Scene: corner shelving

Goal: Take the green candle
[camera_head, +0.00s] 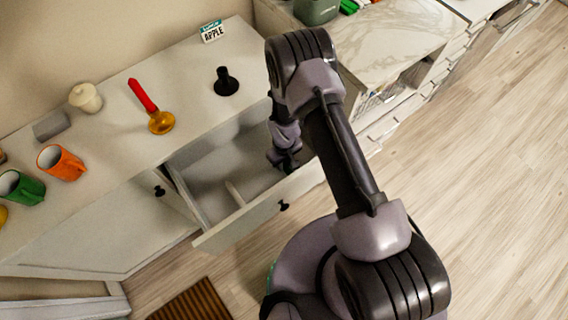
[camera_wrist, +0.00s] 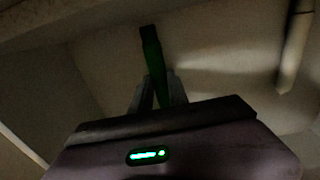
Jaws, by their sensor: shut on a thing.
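The green candle (camera_wrist: 152,50) shows in the wrist view as a dark green stick. My gripper (camera_wrist: 157,85) is shut on it, with one finger on each side of its lower part. In the head view my gripper (camera_head: 284,160) is down inside the open drawer (camera_head: 240,222), toward its right side. The green candle cannot be made out there, as my arm hides that spot.
A white candle (camera_head: 235,193) lies in the drawer; it also shows in the wrist view (camera_wrist: 295,50).

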